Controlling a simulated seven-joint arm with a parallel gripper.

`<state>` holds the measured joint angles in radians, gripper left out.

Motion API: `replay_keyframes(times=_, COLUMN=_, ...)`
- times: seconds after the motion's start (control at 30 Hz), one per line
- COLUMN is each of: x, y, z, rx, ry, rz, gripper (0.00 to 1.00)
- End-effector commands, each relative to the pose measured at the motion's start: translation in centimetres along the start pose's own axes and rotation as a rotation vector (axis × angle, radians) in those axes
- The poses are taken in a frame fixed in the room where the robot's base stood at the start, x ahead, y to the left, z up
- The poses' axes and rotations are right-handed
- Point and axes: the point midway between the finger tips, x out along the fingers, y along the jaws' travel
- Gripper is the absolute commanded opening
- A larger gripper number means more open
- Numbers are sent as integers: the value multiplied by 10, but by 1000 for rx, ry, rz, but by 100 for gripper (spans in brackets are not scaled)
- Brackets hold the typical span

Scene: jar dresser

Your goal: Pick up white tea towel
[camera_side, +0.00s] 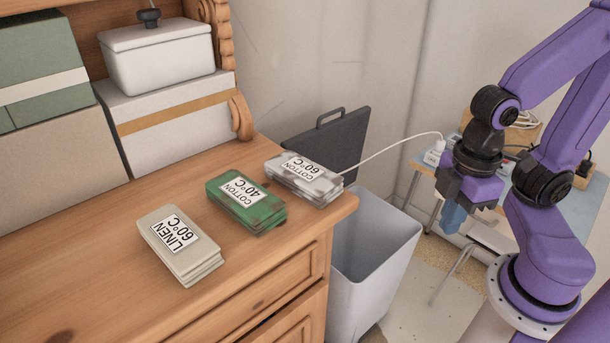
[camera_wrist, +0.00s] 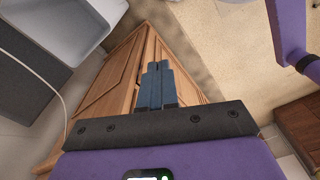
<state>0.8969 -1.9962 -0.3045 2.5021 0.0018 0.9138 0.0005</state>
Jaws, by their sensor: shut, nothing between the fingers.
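Three folded towels with labels lie in a row on the dresser top. The white and grey towel (camera_side: 320,190) marked "COTTON 60°C" is at the right corner, near the edge. The green towel (camera_side: 265,221) marked "COTTON 40°C" is in the middle. The off-white towel (camera_side: 195,272) marked "LINEN 60°C" is at the left front. I cannot tell for sure which pale one is the white tea towel. My gripper (camera_side: 452,219) hangs to the right of the dresser, well apart from all towels. Its blue fingers (camera_wrist: 158,66) are shut and empty in the wrist view. No towel shows there.
A grey bin (camera_side: 375,255) stands against the dresser's right side, with a dark panel (camera_side: 328,143) behind it. A white cord (camera_side: 392,146) spans from the dresser corner to a plug (camera_side: 435,153). Boxes (camera_side: 175,112) fill the dresser's back. The dresser top's front (camera_side: 90,285) is clear.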

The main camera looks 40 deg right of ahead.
Motion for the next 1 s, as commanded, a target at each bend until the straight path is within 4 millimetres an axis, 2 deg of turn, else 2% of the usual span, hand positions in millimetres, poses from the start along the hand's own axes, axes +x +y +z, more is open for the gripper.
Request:
replay_keyframes(times=0.4, x=0, y=0, z=0, rx=0, ry=0, rz=0, gripper=0)
replay_keyframes(times=0.57, x=0, y=0, z=0, rx=0, ry=0, rz=0, gripper=52)
replay_keyframes(times=0.7, x=0, y=0, z=0, rx=0, ry=0, rz=0, gripper=98)
replay_keyframes(times=0.73, x=0, y=0, z=0, rx=0, ry=0, rz=0, gripper=100)
replay_keyframes(times=1.0, x=0, y=-4, z=-4, rx=-3, ry=16, rz=-13, gripper=100)
